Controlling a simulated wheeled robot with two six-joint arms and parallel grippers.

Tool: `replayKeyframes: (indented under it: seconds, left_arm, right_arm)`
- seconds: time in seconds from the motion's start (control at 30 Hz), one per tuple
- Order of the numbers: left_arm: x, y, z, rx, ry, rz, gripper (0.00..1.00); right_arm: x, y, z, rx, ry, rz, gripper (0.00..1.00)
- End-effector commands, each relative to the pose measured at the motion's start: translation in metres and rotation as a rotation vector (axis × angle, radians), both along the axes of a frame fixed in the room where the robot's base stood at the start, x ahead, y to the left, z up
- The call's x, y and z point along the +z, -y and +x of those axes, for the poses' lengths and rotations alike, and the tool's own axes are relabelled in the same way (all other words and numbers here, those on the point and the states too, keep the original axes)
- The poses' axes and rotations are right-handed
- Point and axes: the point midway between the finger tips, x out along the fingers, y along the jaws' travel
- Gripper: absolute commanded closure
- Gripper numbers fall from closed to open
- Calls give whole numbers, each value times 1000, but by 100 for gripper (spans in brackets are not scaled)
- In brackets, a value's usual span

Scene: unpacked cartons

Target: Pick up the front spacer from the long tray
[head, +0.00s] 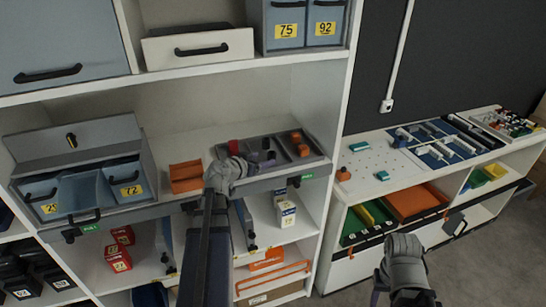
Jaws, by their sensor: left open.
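The long tray (318,158) is dark grey with compartments and sits on the middle shelf. Small orange pieces lie in its right compartment; the nearer one (303,151), which looks like the front spacer, is close to the tray's front, with another orange piece (297,137) behind it. A red piece (233,147) shows at the tray's left end. My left gripper (268,160) is open, over the front middle of the tray, left of the orange pieces and apart from them. It hides part of the tray. My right gripper (377,290) is low at the right, away from the shelf; its jaws are unclear.
An orange bin (186,176) stands left of the tray. A grey case with blue drawers (83,187) is further left. The shelf's front edge and upright post (335,110) bound the tray. A white bench (365,165) with small parts stands at right.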

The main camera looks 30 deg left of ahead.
Motion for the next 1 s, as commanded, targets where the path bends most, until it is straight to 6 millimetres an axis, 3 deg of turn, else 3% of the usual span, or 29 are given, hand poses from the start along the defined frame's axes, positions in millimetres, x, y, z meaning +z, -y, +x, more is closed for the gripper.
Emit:
replayKeyframes:
  seconds: [0.13, 0.43, 0.73, 1.0]
  left_arm:
    - [-8, -1, 17, -1, 1, 0, 24]
    - [-11, 0, 29, -2, 0, -1, 24]
    - [-26, 0, 67, -2, 0, -1, 24]
    - [-25, 1, 68, 0, 0, 0, 27]
  right_arm:
    - [-8, 0, 0, 0, 0, 0, 50]
    - [-11, 0, 0, 0, 0, 0, 50]
    - [-26, 0, 0, -1, 0, 0, 50]
    - [-25, 0, 0, -1, 0, 0, 50]
